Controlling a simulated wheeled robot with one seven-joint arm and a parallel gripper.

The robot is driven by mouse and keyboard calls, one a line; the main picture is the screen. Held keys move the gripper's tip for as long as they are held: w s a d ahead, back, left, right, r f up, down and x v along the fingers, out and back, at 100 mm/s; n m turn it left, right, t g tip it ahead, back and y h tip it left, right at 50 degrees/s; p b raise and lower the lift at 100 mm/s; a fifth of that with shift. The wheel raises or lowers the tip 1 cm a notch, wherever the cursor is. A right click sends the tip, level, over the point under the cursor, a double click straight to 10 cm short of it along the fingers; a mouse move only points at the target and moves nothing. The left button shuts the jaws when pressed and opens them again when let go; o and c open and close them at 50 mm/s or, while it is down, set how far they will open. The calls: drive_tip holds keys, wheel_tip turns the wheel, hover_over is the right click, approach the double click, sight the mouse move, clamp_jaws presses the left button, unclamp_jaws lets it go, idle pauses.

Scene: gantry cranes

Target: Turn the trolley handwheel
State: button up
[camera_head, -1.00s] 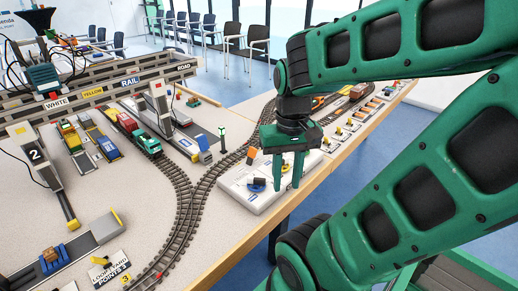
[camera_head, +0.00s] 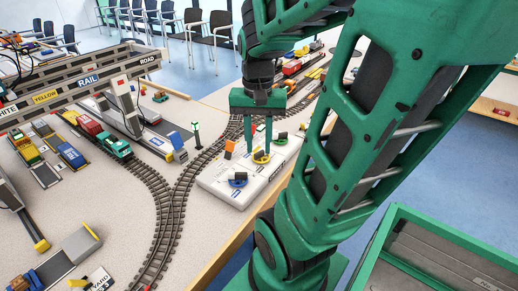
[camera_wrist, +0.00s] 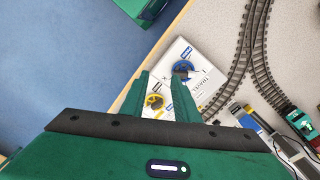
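A white control box (camera_head: 222,183) stands at the table's edge. It carries a blue handwheel (camera_head: 238,180) at its near end and a yellow handwheel (camera_head: 261,157) farther along, each with a dark grip on top. The labels are too small to tell which is the trolley handwheel. My gripper (camera_head: 258,150) points down over the yellow wheel with its fingers apart and nothing clamped. In the wrist view the yellow handwheel (camera_wrist: 154,101) shows between the fingers, and the blue handwheel (camera_wrist: 183,68) lies beyond the fingertips. I cannot tell whether the fingers touch the yellow wheel.
An orange piece (camera_head: 229,147) stands at the box's left side. Model tracks (camera_head: 171,215) run close to the left of the box, with a green locomotive (camera_head: 116,145) and a signal post (camera_head: 196,134). A gantry beam (camera_head: 87,78) spans the left. Floor lies to the right.

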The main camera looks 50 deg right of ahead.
sight(261, 151)
drive_tip(key=w+d+f+m, duration=0.3)
drive_tip(key=w+d+m, duration=0.55)
drive_tip(key=d, duration=0.35)
wheel_tip(261, 151, down, 10)
drive_tip(key=shift+a+f, duration=0.1)
drive_tip(key=shift+f, duration=0.15)
clamp_jaws()
